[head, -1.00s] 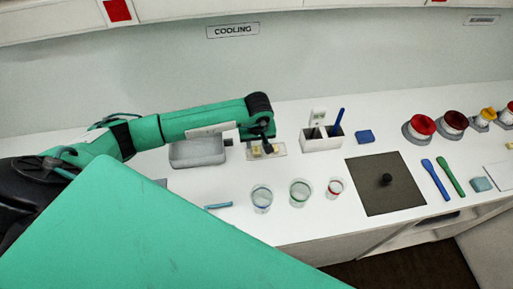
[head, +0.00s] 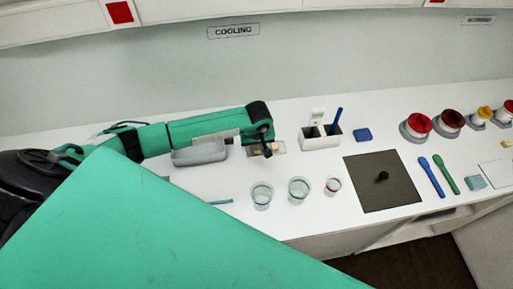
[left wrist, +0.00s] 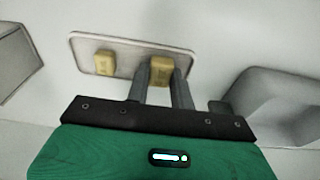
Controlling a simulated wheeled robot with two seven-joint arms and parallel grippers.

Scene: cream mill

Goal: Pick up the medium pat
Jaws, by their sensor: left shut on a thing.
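Two yellow pats show on a small pale tray (left wrist: 88,41) in the left wrist view. The larger pat (left wrist: 160,70) is between the fingers of my left gripper (left wrist: 161,88), which is shut on it. The smaller pat (left wrist: 104,62) lies apart on the tray, to the left in that view. I cannot tell whether the held pat still touches the tray. In the head view my left gripper (head: 267,150) is over the tray (head: 281,147), and the pats are small and partly hidden. My right gripper is not in view.
A grey metal pan (head: 200,154) stands left of the tray and a white holder (head: 320,142) right of it. In front are several cups, including a green-ringed one (head: 299,190). A dark mat (head: 380,195) lies further right. A large green part fills the lower left.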

